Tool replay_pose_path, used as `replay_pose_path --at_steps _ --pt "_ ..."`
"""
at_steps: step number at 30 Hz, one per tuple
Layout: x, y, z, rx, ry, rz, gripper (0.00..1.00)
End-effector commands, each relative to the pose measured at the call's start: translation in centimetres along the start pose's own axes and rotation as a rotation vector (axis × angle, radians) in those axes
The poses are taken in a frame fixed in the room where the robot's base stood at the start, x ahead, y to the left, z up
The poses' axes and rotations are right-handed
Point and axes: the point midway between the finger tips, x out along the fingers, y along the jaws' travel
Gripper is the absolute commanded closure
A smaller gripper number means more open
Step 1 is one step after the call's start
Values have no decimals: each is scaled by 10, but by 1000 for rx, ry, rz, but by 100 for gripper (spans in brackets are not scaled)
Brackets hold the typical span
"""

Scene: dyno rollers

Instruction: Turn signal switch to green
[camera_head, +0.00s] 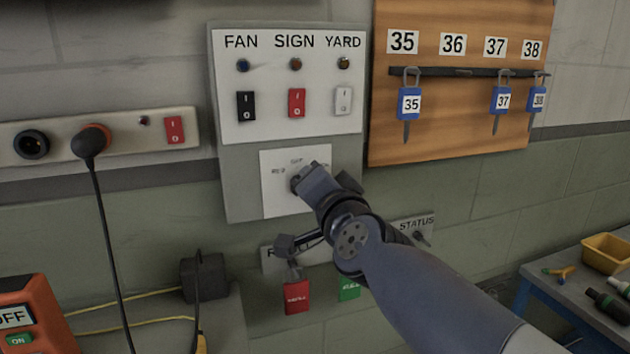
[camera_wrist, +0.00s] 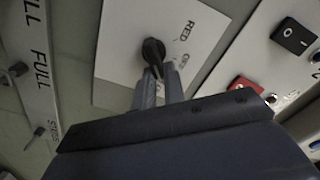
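The signal switch is a dark rotary knob (camera_wrist: 153,48) on a white plate (camera_head: 280,205) below the switch panel. The plate's label RED shows at the left in the head view; the other labels are partly covered by my gripper. My gripper (camera_head: 304,183) is at the plate and hides most of the knob in the head view. In the wrist view its two narrow fingers (camera_wrist: 158,72) stand close together, one on each side of the knob's thin handle, and appear shut on it. The knob's exact pointing direction is hard to read.
Above are FAN, SIGN and YARD rocker switches (camera_head: 297,103) with small lamps. Below hang a red tag (camera_head: 297,297) and a green tag (camera_head: 349,289). A corded plug (camera_head: 92,141) is at left.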

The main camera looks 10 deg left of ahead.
Motion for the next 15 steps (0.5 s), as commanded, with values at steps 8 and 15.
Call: replay_pose_path --at_steps 8,15 --pt "0 4 8 0 -20 8 67" --pt "0 2 4 0 -13 5 67"
